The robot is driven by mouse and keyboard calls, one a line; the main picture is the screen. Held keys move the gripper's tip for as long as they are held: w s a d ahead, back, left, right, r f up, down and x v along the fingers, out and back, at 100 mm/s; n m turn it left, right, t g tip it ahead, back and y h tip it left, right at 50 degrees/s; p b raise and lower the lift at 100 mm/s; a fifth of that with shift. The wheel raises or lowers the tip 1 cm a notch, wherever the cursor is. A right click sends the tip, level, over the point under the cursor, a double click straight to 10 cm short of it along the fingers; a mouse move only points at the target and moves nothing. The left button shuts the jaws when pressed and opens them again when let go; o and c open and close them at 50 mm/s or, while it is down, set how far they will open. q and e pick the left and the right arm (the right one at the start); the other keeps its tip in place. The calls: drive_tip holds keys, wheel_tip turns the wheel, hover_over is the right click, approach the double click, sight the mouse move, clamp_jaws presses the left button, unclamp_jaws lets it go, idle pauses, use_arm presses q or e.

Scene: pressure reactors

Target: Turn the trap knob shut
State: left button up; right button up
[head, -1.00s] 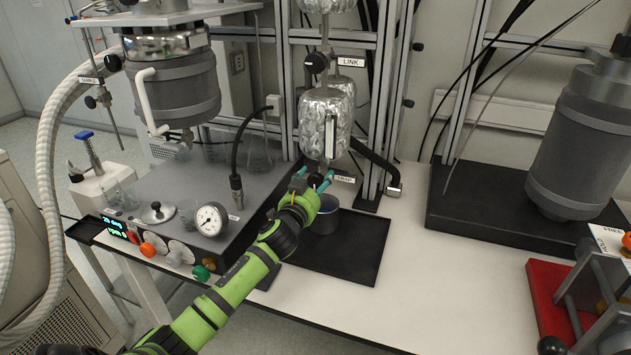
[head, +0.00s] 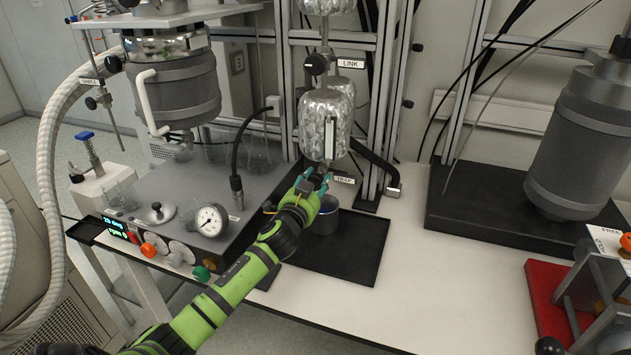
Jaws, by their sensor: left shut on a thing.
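The trap knob sits under the foil-wrapped vessel (head: 325,120), beside the white TRAP label (head: 343,180). The knob is largely hidden behind the teal fingers of my left gripper (head: 317,180). That gripper is shut on the knob, reaching up to it from the lower left on its green arm. My right gripper is not in view.
A metal cup (head: 325,218) stands below the knob on a black tray (head: 355,255). A grey control box (head: 225,195) with a gauge (head: 211,220) is to the left. The white bench (head: 430,280) is clear right of the tray.

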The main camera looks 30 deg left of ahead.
use_arm(q)
drive_tip(key=m, duration=0.3)
drive_tip(key=m+p, duration=0.1)
drive_tip(key=m, duration=0.3)
drive_tip(key=m+p, duration=0.1)
drive_tip(key=m, duration=0.3)
drive_tip(key=shift+m, duration=0.4)
drive_tip(key=shift+a+r+m+p, duration=0.1)
drive_tip(key=shift+m+p, duration=0.25)
drive_tip(key=shift+m, duration=1.15)
drive_tip(key=o, duration=1.2)
drive_tip(key=shift+c, duration=0.2)
